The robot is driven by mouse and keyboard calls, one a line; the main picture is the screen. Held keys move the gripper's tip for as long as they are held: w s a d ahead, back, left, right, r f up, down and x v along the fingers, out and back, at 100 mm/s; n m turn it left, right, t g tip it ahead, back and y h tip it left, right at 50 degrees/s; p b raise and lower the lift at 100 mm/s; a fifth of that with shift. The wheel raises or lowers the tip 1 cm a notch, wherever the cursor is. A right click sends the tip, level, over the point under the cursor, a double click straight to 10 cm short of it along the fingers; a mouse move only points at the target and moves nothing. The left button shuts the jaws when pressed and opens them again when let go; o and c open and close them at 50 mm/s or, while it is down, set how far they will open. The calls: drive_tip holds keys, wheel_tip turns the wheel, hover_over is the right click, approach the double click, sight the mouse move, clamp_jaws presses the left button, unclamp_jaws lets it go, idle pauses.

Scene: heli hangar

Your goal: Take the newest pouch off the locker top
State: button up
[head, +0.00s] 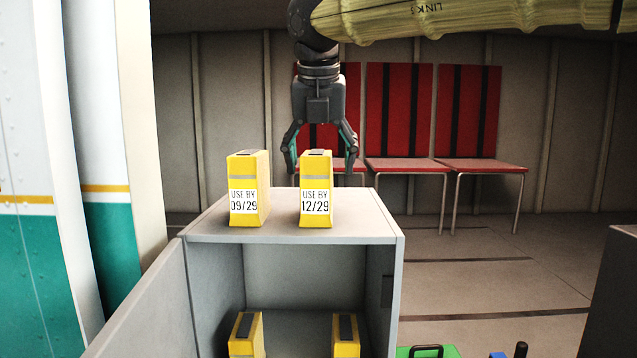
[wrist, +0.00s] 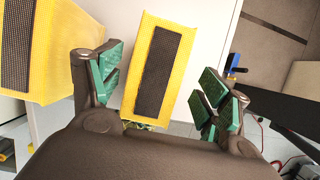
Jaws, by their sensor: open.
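Two yellow pouches stand upright on the grey locker top (head: 355,222). The left pouch (head: 248,190) is labelled USE BY 09/29. The right pouch (head: 317,188) is labelled USE BY 12/29, the later date. My gripper (head: 320,168) is open, pointing down over the 12/29 pouch. In the wrist view, the 12/29 pouch (wrist: 160,70) with its dark top strip lies between the open green-padded fingers (wrist: 158,98), with gaps on both sides. The 09/29 pouch (wrist: 40,50) is just outside the left finger.
Two more yellow pouches (head: 246,335) (head: 345,335) stand inside the open locker. Its door (head: 150,305) swings out at the left. A green case (head: 428,351) sits low at the right. Red chairs (head: 395,110) line the back wall.

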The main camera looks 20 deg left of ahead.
drive_tip(key=shift+s+a+f+p, duration=0.25)
drive_tip(key=shift+s+f+p, duration=0.15)
drive_tip(key=shift+p, duration=0.25)
drive_tip(key=x, duration=0.3)
drive_tip(key=shift+w+p, duration=0.35)
drive_tip(key=shift+w, duration=0.05)
drive_tip(key=shift+s+r, duration=0.15)
drive_tip(key=shift+s, duration=0.25)
drive_tip(key=shift+c, duration=0.2)
drive_tip(key=shift+w, duration=0.15)
drive_tip(key=c, duration=1.4)
